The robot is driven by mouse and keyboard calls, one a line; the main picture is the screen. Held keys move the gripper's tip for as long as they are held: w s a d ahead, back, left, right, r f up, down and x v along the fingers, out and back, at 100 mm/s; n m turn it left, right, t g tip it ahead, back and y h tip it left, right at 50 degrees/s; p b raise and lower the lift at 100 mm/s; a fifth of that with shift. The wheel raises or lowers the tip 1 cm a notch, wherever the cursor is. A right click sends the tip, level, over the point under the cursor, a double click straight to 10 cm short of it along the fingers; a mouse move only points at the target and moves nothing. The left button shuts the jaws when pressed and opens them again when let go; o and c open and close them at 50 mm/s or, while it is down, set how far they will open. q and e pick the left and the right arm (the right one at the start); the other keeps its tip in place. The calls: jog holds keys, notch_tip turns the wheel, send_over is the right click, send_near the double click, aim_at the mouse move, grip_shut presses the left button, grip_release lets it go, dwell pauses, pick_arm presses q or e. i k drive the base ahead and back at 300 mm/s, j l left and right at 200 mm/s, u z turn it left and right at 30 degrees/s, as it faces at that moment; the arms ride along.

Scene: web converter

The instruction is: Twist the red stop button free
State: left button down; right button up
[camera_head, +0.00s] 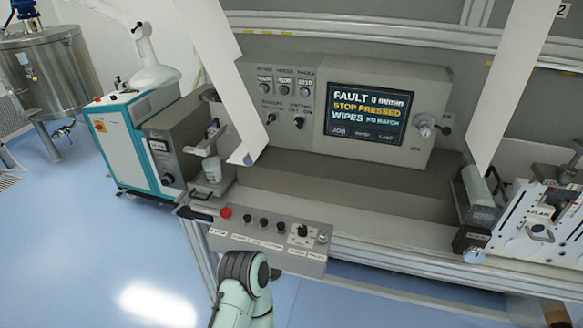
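The red stop button (225,212) is a small round red knob near the left end of the grey control panel (268,262) on the machine's front edge. It stands at the left of a row of dark knobs. No gripper fingers can be made out at the button. A pale green arm link of mine with a dark joint rises from the bottom, below the panel; which arm it belongs to is unclear. The machine screen (366,114) reads "FAULT", "STOP PRESSED" and "WIPES".
A dark handle-like object (196,214) lies just left of the button. Several dark knobs (263,222) and a selector switch (302,231) sit to its right. White web sheets (222,75) hang above. A white and teal cabinet (125,150) stands left. Blue floor is open at lower left.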

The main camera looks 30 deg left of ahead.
aim_at(225, 213)
jog(key=u, duration=1.8)
jog(key=j+u, duration=0.1)
jog(key=i+j, duration=0.05)
